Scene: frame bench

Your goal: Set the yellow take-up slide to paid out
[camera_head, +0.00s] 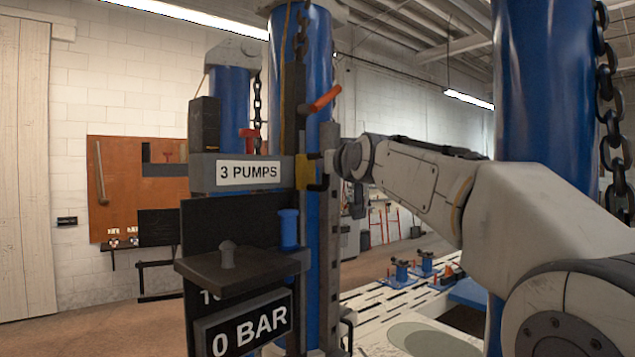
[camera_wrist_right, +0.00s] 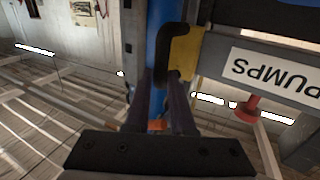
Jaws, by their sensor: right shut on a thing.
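The yellow take-up slide (camera_head: 303,171) sits on the upright frame just right of the "3 PUMPS" plate. In the right wrist view the yellow slide (camera_wrist_right: 189,54) carries a black bent handle (camera_wrist_right: 170,48). My right gripper (camera_head: 332,164) reaches in from the right at the slide's height. In the wrist view the right gripper's fingers (camera_wrist_right: 164,92) are closed around the lower end of the black handle. The exact contact is partly hidden by the fingers. My left gripper is not in view.
The "3 PUMPS" plate (camera_head: 248,173) is left of the slide, with a red-orange lever (camera_head: 325,98) above. Below are a grey shelf block (camera_head: 240,265) and the "0 BAR" sign (camera_head: 249,329). A blue column (camera_head: 543,90) and chain (camera_head: 610,110) stand at right.

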